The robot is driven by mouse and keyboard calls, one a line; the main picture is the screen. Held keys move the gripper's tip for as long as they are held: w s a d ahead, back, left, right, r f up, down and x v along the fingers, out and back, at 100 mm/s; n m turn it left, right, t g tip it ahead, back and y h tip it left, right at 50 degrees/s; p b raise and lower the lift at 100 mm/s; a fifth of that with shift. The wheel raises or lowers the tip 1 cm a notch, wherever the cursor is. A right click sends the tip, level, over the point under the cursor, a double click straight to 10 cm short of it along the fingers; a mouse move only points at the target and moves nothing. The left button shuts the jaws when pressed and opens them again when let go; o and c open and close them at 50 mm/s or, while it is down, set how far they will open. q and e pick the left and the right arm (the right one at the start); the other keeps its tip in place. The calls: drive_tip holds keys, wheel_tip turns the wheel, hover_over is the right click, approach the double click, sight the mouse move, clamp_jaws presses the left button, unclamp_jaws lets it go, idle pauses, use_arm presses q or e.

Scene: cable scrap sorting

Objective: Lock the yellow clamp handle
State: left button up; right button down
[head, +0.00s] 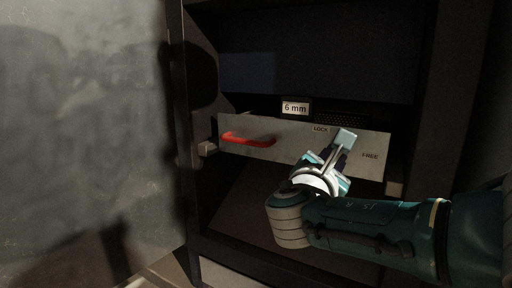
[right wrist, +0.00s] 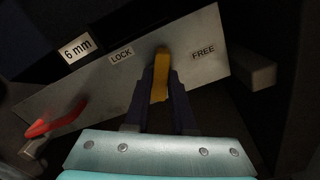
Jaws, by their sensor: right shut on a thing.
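The yellow clamp handle (right wrist: 161,75) shows in the right wrist view on a grey metal panel (right wrist: 95,88), between the printed labels LOCK (right wrist: 121,54) and FREE (right wrist: 203,51). It stands nearer the middle between the two labels than at either one. My right gripper (right wrist: 162,88) has its dark fingers on both sides of the handle and is shut on it. In the head view my right gripper (head: 335,155) is in front of the panel and hides the handle. My left gripper is not in view.
A red handle (head: 247,139) sticks out of the panel's left part. A 6 mm sign (head: 295,108) stands above the panel. A dark cabinet frame (head: 184,120) surrounds it, with open space below the panel. A grey wall is at the left.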

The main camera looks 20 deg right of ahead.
drive_tip(key=shift+w+a+n+p, duration=0.1)
drive_tip(key=shift+n+p, duration=0.4)
drive_tip(key=shift+n, duration=2.4)
drive_tip(key=c, duration=0.8)
unclamp_jaws()
drive_tip(key=shift+o, duration=0.2)
drive_tip(key=p+v, duration=0.5)
drive_tip(key=v, duration=0.5)
